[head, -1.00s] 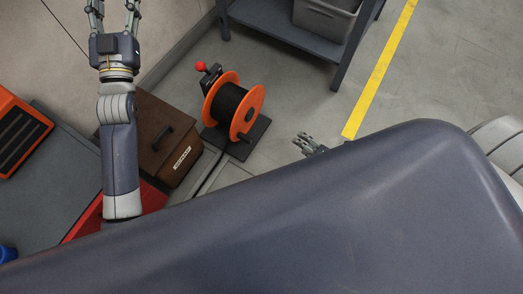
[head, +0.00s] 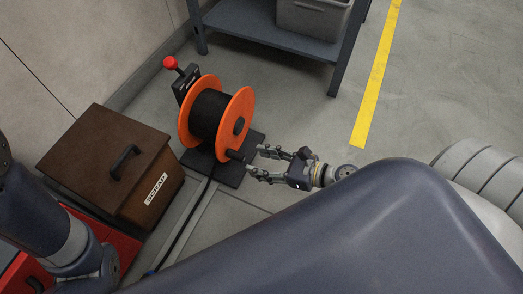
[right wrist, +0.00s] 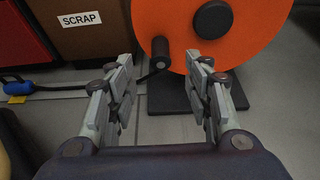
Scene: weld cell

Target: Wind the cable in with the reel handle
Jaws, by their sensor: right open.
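The cable reel (head: 188,125) has orange flanges and a dark wound drum, and stands on a dark base plate. Its black crank handle (head: 236,155) sticks out low on the near flange; it also shows in the right wrist view (right wrist: 160,54). My right gripper (head: 257,162) is open and empty, its fingers pointing at the handle from the right. In the right wrist view its fingertips (right wrist: 164,75) stand either side of the handle's line, apart from it. The loose black cable (right wrist: 75,87) runs along the floor to a blue end (right wrist: 18,86). My left gripper is out of view.
A brown scrap box (head: 108,165) with a lid handle stands left of the reel, beside a red case (head: 108,232). A grey shelf (head: 262,25) with a bin (head: 312,18) is behind. Floor right of the reel is clear up to the yellow line (head: 375,85).

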